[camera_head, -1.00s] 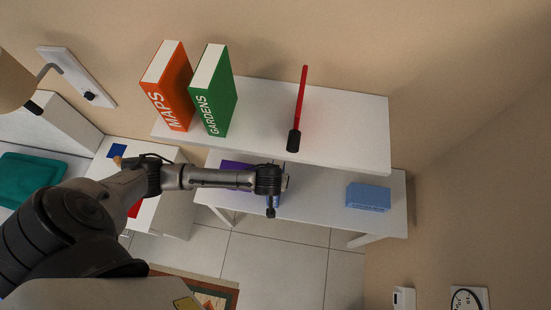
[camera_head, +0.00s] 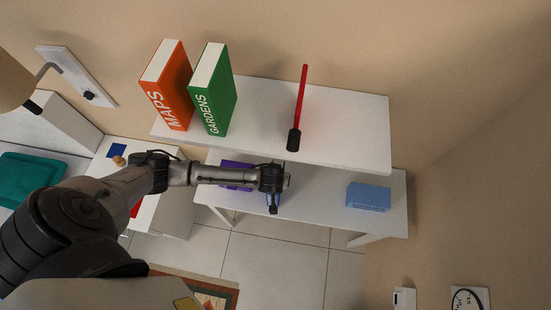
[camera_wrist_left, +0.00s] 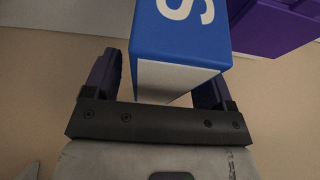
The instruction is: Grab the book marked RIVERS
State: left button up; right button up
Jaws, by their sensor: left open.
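A blue book (camera_wrist_left: 182,42) with a white letter S and white page edges shows in the left wrist view; the rest of its title is out of frame. My left gripper (camera_wrist_left: 158,82) is open, with one finger on each side of the book's near end. I cannot tell whether the fingers touch it. In the head view my left gripper (camera_head: 273,206) is over the lower shelf (camera_head: 310,205) and hides most of what is under it. My right gripper is not in view.
A purple book (camera_wrist_left: 275,28) stands close by on the right. The upper shelf (camera_head: 345,125) holds an orange MAPS book (camera_head: 170,90), a green GARDENS book (camera_head: 216,95) and a red-handled tool (camera_head: 300,95). A light blue box (camera_head: 368,197) lies on the lower shelf's right.

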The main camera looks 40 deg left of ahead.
pick_arm(q)
jog(key=shift+f, duration=0.25)
jog(key=shift+c, duration=0.3)
grip_shut()
dwell(0.6)
